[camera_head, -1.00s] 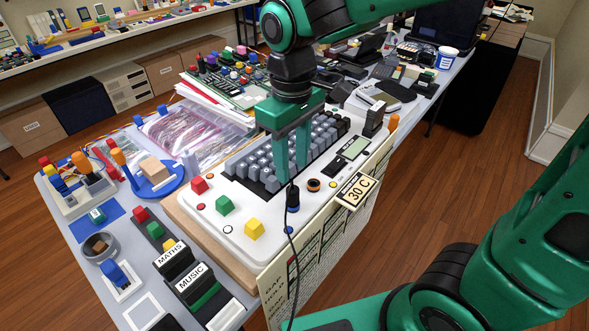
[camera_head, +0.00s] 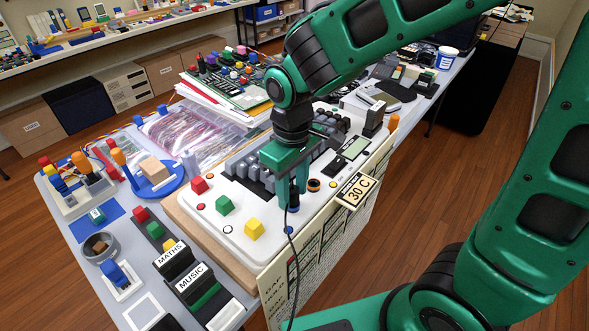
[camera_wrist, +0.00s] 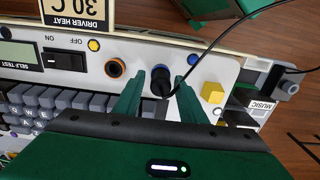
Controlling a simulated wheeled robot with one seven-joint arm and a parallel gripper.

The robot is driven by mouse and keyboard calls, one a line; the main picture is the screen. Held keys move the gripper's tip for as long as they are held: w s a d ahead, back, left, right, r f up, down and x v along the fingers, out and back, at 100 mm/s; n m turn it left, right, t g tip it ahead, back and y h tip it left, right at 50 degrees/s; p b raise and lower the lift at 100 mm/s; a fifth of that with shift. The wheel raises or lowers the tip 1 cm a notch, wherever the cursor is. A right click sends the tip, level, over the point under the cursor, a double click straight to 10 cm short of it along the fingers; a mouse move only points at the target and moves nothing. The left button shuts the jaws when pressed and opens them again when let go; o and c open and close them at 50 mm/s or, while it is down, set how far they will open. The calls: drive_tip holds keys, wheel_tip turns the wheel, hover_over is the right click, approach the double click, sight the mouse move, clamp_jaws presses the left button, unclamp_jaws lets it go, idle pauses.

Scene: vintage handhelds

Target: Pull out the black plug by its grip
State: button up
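The black plug (camera_wrist: 161,83) stands in the front edge of the white keyboard unit (camera_wrist: 220,72), with a black cable running from it. It also shows in the head view (camera_head: 293,207), partly hidden by my fingers. My gripper (camera_wrist: 160,78) is open, with one finger on each side of the plug and a small gap to each in the wrist view. In the head view my gripper (camera_head: 292,204) points down over the plug, with its fingers low at the panel.
An orange-rimmed socket (camera_wrist: 115,68) sits beside the plug. A yellow block (camera_wrist: 212,92) and a blue button (camera_wrist: 193,60) are on the other side. A "30 C" sign (camera_head: 355,190) stands at the unit's front edge. The black cable (camera_head: 293,260) hangs over the front panel.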

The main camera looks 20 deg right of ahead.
sight(293, 189)
clamp_jaws()
drive_tip(key=shift+r, duration=0.85)
idle(0.8)
drive_tip(key=shift+r, duration=2.25)
